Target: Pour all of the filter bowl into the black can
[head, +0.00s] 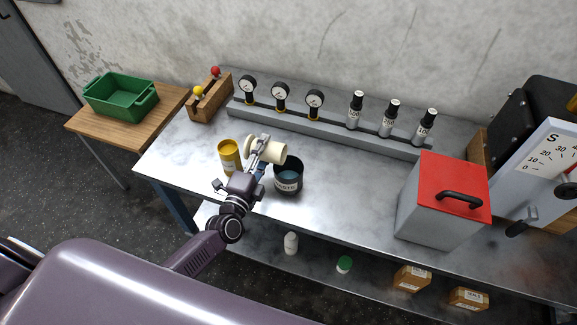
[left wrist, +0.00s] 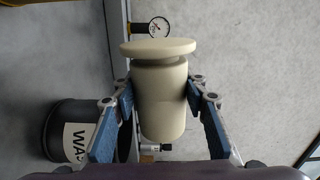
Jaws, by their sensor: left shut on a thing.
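The cream filter bowl (head: 268,149) is held by my left gripper (head: 258,158), with a finger on each side of it. The bowl is tipped over, nearly on its side, above and just left of the black can's rim. It fills the middle of the left wrist view (left wrist: 158,95), between the blue finger pads; its inside is hidden. The black can (head: 289,182) stands upright on the bench with a white label and a blue-grey inside. In the left wrist view the can (left wrist: 75,125) shows at the left, apart from the bowl. My right gripper is not in view.
A yellow can (head: 230,157) stands close left of my gripper. A grey box with a red lid (head: 455,185) is at right. The bench between can and box is clear.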

